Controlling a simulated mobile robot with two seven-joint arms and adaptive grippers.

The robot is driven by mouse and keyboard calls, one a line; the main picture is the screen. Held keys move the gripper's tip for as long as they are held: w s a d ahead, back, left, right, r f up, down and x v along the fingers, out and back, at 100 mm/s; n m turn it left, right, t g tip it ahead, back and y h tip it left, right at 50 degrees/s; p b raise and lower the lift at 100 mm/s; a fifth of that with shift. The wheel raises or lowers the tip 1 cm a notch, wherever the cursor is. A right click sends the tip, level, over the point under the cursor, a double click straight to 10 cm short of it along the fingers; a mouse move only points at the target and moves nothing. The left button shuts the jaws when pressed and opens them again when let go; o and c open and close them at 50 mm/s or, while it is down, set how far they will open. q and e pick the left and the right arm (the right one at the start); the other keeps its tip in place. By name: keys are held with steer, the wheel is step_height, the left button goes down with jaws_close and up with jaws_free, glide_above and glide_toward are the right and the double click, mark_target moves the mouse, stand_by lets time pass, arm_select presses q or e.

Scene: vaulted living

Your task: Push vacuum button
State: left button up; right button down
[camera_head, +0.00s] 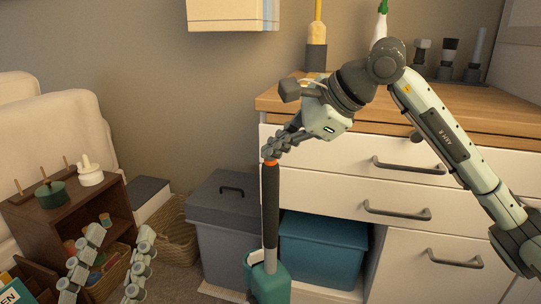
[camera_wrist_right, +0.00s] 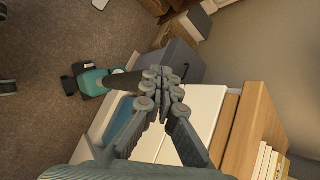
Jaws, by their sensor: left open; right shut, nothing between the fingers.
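The upright vacuum (camera_head: 269,205) stands in front of the cabinet, with a dark handle tube, a teal body at the floor and an orange part at its top end. My right gripper (camera_head: 270,152) is shut and empty, with its fingertips at the orange top; I cannot tell whether they touch it. In the right wrist view the teal vacuum body (camera_wrist_right: 95,82) lies beyond the fingertips (camera_wrist_right: 163,76), which cover the handle's top. My left gripper (camera_head: 121,235) is open and empty at the lower left, apart from the vacuum.
The white drawer cabinet (camera_head: 335,150) with a wooden top stands behind the vacuum. A grey lidded bin (camera_head: 227,240) is left of the vacuum and a blue bin (camera_head: 325,250) is right of it. A brown shelf unit (camera_head: 45,220) and a wicker basket (camera_head: 178,240) stand left.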

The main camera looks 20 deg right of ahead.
mark_target(274, 172)
steer(key=shift+r, duration=0.1)
arm_select(q)
step_height(274, 172, up, 4)
steer(key=p, duration=0.4)
steer(key=shift+r, duration=0.25)
arm_select(e)
step_height(274, 172, up, 6)
steer(key=shift+f, duration=0.1)
arm_select(q)
steer(key=shift+o, duration=0.6)
stand_by(1.1)
